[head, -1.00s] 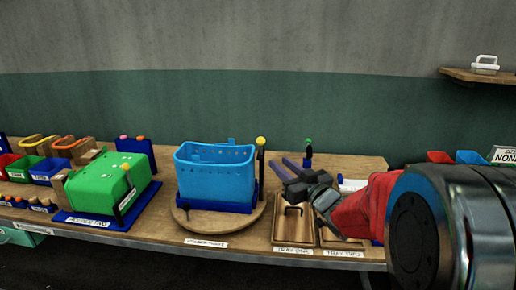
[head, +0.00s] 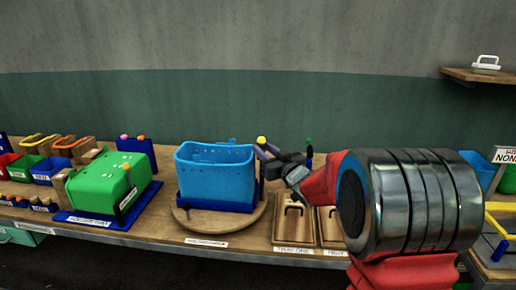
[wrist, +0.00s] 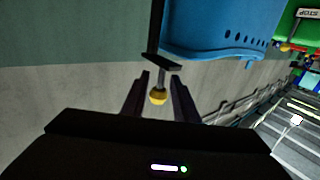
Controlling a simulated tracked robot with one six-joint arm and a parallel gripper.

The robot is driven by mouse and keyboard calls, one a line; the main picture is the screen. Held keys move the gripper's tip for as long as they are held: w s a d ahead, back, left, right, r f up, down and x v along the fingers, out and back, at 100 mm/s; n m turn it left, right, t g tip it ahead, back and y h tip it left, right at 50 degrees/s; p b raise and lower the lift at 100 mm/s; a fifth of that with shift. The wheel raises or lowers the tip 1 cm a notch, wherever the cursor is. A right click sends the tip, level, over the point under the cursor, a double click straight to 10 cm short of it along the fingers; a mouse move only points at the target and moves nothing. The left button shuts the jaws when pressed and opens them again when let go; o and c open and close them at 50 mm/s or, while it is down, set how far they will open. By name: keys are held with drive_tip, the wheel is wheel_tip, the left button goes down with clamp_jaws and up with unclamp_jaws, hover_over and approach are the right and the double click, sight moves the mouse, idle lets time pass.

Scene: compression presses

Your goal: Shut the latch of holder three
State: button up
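The blue perforated basket (head: 215,172) sits in a dark blue base on a round wooden turntable (head: 190,222); its front label is too blurred to read. I take it for holder three. Its latch is a black upright lever at the basket's right side, with a yellow knob (head: 262,140) on top. In the wrist view the knob (wrist: 158,97) is between the two dark fingers of my gripper (wrist: 158,100), with gaps on both sides. My gripper (head: 265,150) is open at the knob. It hides part of the lever in the head view.
A green holder (head: 105,182) with its own black lever stands to the left on a blue base. Two wooden trays (head: 294,232) lie on the bench below my gripper. Small bins line the far left.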

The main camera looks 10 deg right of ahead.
drive_tip(key=shift+x, duration=1.05)
drive_tip(key=shift+c, duration=0.6)
